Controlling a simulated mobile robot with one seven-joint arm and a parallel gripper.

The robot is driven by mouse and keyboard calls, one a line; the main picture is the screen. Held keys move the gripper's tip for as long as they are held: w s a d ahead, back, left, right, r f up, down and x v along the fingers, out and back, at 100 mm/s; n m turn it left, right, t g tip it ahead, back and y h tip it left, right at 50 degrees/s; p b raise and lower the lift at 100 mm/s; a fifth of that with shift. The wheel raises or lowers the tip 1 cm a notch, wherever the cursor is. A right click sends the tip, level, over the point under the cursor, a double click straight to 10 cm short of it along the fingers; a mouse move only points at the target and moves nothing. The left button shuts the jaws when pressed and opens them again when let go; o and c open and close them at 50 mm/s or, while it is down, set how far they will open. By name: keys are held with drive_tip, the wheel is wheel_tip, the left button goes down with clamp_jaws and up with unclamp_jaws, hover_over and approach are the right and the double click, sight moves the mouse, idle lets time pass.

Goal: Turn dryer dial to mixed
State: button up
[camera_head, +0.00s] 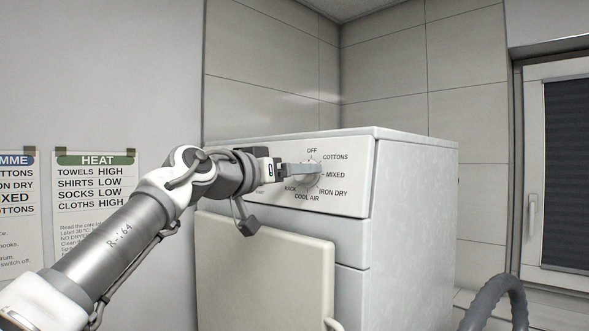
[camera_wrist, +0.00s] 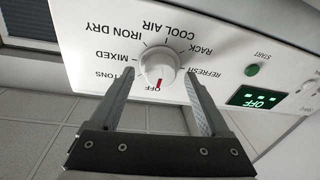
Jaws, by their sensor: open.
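The white dryer (camera_head: 350,215) has a control panel with a dial (camera_wrist: 157,68). In the wrist view, the dial's red mark points at OFF, and the MIXED label (camera_wrist: 118,57) is to the left of the dial. My gripper (camera_wrist: 156,78) is open, with one finger on each side of the dial and gaps between the fingers and the knob. In the head view, my gripper (camera_head: 308,168) reaches the dial area and hides most of the dial. I cannot tell how far the fingers overlap the knob in depth.
A green START button (camera_wrist: 251,70) and a lit display reading OFF (camera_wrist: 257,98) are right of the dial in the wrist view. The dryer door (camera_head: 265,265) is below the panel. A HEAT chart (camera_head: 95,180) hangs on the left wall. A window (camera_head: 562,170) is at the right.

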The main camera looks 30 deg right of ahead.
drive_tip(key=shift+c, duration=0.2)
clamp_jaws()
drive_tip(key=shift+m+b, duration=0.35)
drive_tip(key=shift+m, duration=0.05)
drive_tip(key=shift+w+a+m+g+h+p, duration=0.15)
drive_tip(key=shift+m+g, duration=0.65)
drive_tip(key=shift+m, duration=2.45)
drive_tip(key=shift+d+m+g+h+p, duration=0.15)
drive_tip(key=shift+m+g, duration=0.65)
drive_tip(key=shift+m, duration=2.5)
drive_tip(key=shift+w+a+m+g+h+p, duration=0.2)
drive_tip(key=shift+m+g, duration=0.6)
drive_tip(key=shift+m, duration=2.45)
drive_tip(key=shift+s+d, duration=0.1)
drive_tip(key=shift+s, duration=0.05)
